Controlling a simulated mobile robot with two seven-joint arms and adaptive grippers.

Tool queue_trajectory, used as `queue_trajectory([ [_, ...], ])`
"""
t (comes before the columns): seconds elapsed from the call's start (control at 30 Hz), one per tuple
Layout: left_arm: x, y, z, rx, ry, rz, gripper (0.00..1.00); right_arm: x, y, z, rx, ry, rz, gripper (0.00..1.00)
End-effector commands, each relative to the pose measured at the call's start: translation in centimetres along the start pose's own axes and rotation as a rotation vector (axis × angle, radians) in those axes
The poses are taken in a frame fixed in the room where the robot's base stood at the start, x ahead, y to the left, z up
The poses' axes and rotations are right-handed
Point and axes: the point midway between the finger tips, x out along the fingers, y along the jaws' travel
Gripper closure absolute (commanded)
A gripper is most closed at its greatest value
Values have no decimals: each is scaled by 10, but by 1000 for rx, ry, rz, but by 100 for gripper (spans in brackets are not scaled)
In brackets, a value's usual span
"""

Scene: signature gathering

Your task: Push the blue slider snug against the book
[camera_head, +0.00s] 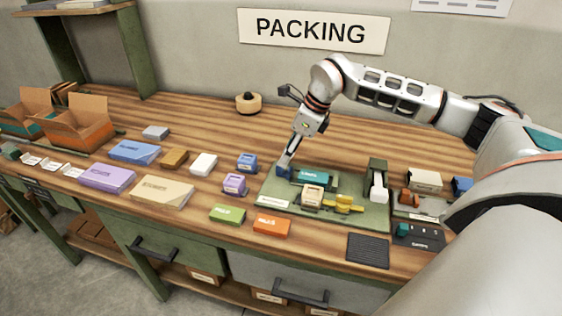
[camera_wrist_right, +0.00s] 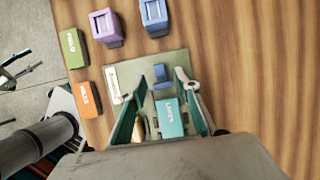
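The teal book (camera_head: 314,178), lettered LAKES, lies on the green board (camera_head: 325,216); it also shows in the right wrist view (camera_wrist_right: 169,119), between the fingers. The blue slider (camera_head: 283,171) is just left of the book, partly hidden by my right gripper (camera_head: 287,161). In the right wrist view the slider (camera_wrist_right: 162,90) is beyond the book's far end. My right gripper (camera_wrist_right: 161,75) points down there with its fingers spread. I cannot tell whether it touches the slider. What looks like my left gripper (camera_wrist_right: 24,68) is at the wrist view's left edge, its prongs apart, over the floor.
A tan block (camera_head: 311,196) and a yellow piece (camera_head: 344,204) stand in front of the book. A green post with a white part (camera_head: 378,182) stands to the right. Green (camera_head: 228,215) and orange (camera_head: 272,224) boxes lie off the board's front left. The table behind the board is clear.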

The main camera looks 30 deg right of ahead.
Motion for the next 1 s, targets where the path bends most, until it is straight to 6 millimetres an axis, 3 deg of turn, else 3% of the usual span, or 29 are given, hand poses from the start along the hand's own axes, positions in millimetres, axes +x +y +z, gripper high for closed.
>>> queue_trajectory([
  [0.1, -1, 0, 0, 0, -2, 0, 60, 19, 1, 0, -1, 1, 2, 68],
  [0.3, -1, 0, -2, 0, 0, 0, 60, 39, 0, 1, -1, -2, 1, 68],
  [0.63, 0, -2, -8, 1, 9, -2, 60, 44, 1, 1, -1, -2, 1, 68],
  [0.67, 0, -2, -8, 1, 10, -2, 60, 44, 1, 1, -1, -2, 1, 71],
  [0.77, 0, -2, -8, 1, 10, -2, 60, 44, 1, 1, -1, -2, 1, 97],
  [0.8, 0, -2, -8, 1, 10, -2, 60, 44, 1, 1, -1, -2, 1, 100],
  [1.0, -1, -2, -8, 1, 10, -2, 60, 42, 0, -4, 0, -1, 0, 100],
])
